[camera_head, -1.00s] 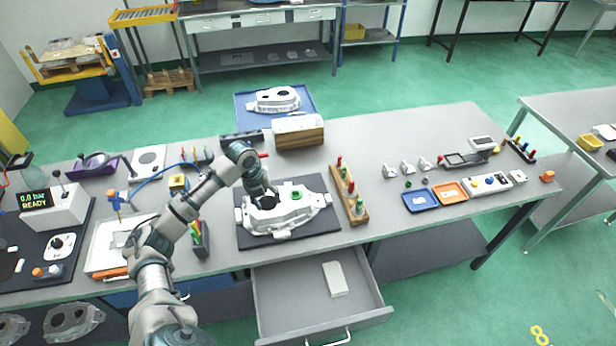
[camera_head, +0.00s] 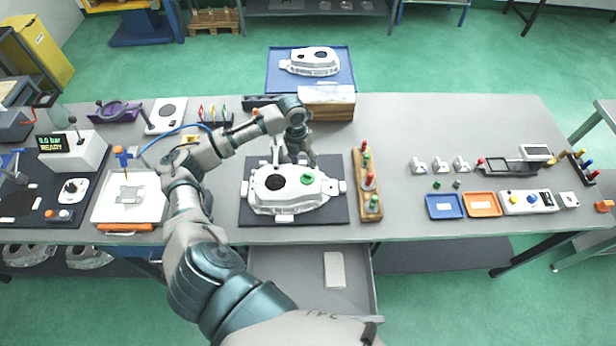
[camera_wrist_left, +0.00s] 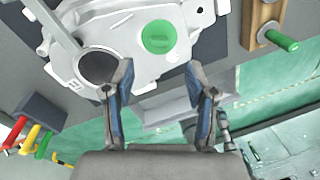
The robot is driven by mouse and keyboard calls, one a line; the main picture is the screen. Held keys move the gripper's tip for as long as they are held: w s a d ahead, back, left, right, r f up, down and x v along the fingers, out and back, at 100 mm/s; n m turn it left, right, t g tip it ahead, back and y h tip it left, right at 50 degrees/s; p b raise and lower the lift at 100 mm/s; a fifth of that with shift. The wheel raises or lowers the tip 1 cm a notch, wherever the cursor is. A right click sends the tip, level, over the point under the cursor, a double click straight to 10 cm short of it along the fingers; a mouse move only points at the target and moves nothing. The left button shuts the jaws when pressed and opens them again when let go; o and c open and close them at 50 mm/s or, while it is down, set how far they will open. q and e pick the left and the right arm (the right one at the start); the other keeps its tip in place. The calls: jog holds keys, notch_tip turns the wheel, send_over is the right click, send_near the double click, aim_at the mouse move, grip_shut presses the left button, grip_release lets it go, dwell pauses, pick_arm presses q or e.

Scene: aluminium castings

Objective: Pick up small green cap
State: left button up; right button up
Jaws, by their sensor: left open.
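A round green cap (camera_head: 307,179) sits in an opening of the silvery casting (camera_head: 325,187) on a dark mat. It also shows in the left wrist view (camera_wrist_left: 159,37) as a green disc, beyond my fingertips. A smaller green piece (camera_head: 436,184) lies on the table behind the blue tray; I cannot tell for sure which one is the small green cap. My left gripper (camera_head: 294,158) is over the far edge of the casting. In the left wrist view (camera_wrist_left: 160,82) its fingers are apart with nothing between them. My right gripper is not in view.
A wooden rack (camera_head: 366,205) with red and green pegs stands right of the mat. Blue (camera_head: 444,206) and orange trays (camera_head: 482,204) lie further right. An open drawer (camera_head: 350,290) is in front.

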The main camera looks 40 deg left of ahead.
aim_at(306, 174)
pick_arm(q)
jog(key=shift+w+d+f, duration=0.1)
jog(key=shift+w+f, duration=0.05)
jog(key=shift+f, duration=1.1)
notch_tip(306, 174, down, 5)
jog(key=shift+w+d+r+p, duration=0.1)
jog(key=shift+d+p, duration=0.05)
jog(key=shift+p, duration=0.35)
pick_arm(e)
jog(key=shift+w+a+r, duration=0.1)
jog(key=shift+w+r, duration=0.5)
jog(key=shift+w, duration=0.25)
pick_arm(q)
jog(key=shift+d+r, duration=0.1)
jog(key=c, duration=0.8)
jog(key=shift+c, duration=0.4)
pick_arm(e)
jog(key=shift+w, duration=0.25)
